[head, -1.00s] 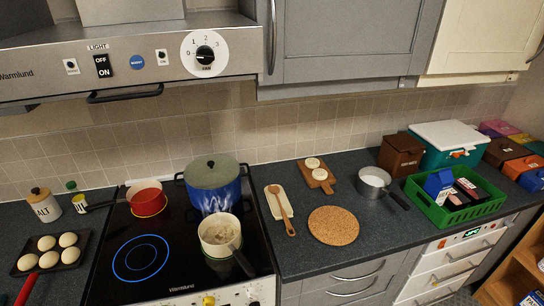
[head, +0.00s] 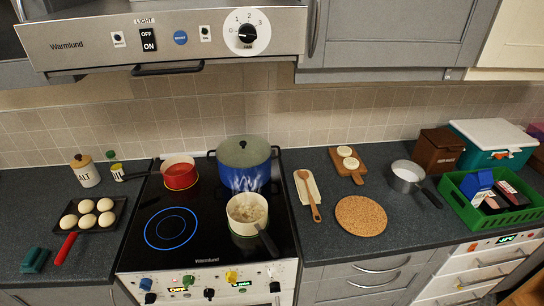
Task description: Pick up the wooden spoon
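The wooden spoon (head: 309,194) lies on a pale oblong spoon rest (head: 302,180) on the counter, just right of the stove. Its bowl end is on the rest toward the back, and its handle runs past the rest's front edge toward me. Neither of my grippers shows in the head view.
A cork mat (head: 361,216) lies right of the spoon, with a wooden board (head: 355,177) behind it. On the stove stand a cream pot (head: 247,212), a blue pot (head: 244,165) and a red pot (head: 179,175). A saucepan (head: 406,176) and green crate (head: 458,200) are further right.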

